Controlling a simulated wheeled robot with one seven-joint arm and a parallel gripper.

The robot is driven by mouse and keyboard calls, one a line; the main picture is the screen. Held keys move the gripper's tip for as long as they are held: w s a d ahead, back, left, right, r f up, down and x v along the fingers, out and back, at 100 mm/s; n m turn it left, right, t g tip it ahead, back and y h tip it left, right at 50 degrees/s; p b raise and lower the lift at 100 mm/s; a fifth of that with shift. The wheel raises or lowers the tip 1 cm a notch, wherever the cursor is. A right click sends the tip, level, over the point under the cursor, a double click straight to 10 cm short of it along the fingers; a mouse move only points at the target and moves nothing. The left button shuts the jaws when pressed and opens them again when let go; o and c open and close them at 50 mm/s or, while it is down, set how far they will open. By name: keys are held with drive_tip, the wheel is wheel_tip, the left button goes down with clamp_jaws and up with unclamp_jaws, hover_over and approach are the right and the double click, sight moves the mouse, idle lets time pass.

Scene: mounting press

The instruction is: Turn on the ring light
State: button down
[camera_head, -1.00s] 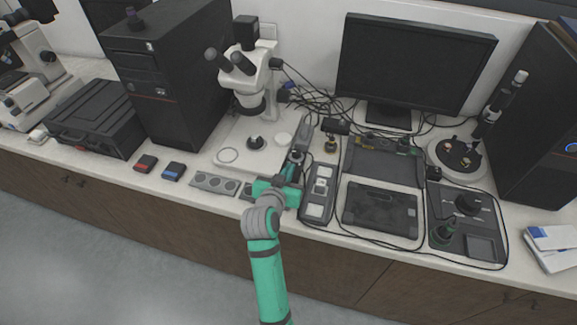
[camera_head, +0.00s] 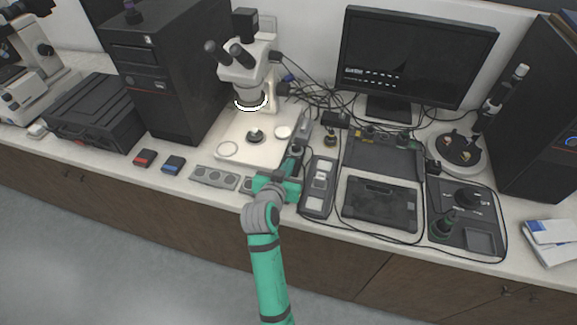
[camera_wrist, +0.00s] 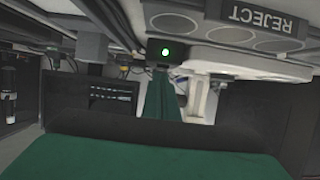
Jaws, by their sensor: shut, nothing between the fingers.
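The ring light (camera_head: 252,105) under the microscope head (camera_head: 243,66) glows white and lights the white microscope base (camera_head: 228,135) below it. My gripper (camera_head: 296,153) is shut and empty, beside the right edge of that base. A narrow grey bar (camera_head: 304,130) lies just beyond its fingertips. In the wrist view, the green gripper fingers (camera_wrist: 163,97) reach up to a small dark box (camera_wrist: 160,59) with a lit green indicator (camera_wrist: 165,52). I cannot tell whether the fingertips touch the box.
A panel with white pads (camera_head: 319,188) lies close to the right of my gripper. A flat tray (camera_head: 213,177) with round wells, seen with an upside-down REJECT label (camera_wrist: 262,17) in the wrist view, lies to the left. Cables (camera_head: 310,95) run behind. The monitor (camera_head: 415,60) shows text.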

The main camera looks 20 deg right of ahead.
drive_tip(key=shift+r, duration=0.5)
drive_tip(key=shift+r, duration=0.1)
drive_tip(key=shift+r, duration=0.25)
drive_tip(key=v, duration=1.1)
drive_tip(key=shift+r, duration=0.3)
